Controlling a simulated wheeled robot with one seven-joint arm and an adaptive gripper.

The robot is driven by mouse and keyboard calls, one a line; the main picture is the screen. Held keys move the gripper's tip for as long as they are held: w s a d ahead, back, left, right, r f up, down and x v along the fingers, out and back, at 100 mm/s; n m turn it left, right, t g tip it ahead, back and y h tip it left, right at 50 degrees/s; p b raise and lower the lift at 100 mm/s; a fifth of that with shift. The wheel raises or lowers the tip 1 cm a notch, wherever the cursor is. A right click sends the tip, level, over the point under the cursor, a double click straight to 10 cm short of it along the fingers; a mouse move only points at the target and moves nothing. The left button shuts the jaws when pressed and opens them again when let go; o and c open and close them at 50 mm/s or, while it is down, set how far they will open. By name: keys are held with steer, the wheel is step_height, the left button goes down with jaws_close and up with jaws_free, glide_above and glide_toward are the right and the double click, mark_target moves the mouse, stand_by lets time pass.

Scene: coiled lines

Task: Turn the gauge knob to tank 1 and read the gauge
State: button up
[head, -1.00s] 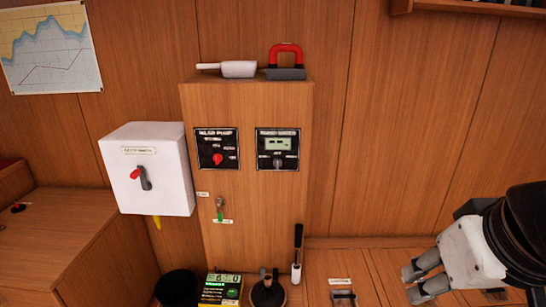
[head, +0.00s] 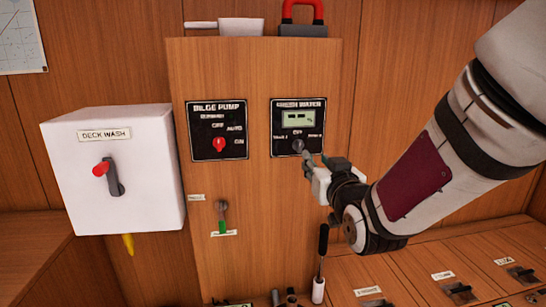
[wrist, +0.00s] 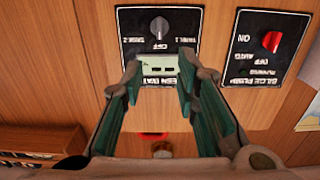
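The fresh water panel (head: 311,142) is black, on the front of the wooden cabinet. Its small grey gauge knob (head: 298,146) sits below the pale gauge display (head: 298,118), with OFF above the knob and tank labels on either side. The display digits are too small to read. My gripper (head: 310,163) is at the panel's lower right, close to the knob. In the wrist view, upside down, my gripper (wrist: 157,68) is open and empty, its fingers on either side of the display, and the knob (wrist: 158,25) lies beyond the fingertips. Contact is not visible.
The bilge pump panel (head: 218,130) with a red knob is just left. A white deck wash box (head: 115,170) with a red-handled lever juts out farther left. A small lever (head: 222,214) is below. A red-handled object (head: 303,18) stands on the cabinet top.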

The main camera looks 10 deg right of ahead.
mark_target(300, 141)
steer(key=w+b, duration=0.1)
steer(key=w, duration=1.3)
jaws_close()
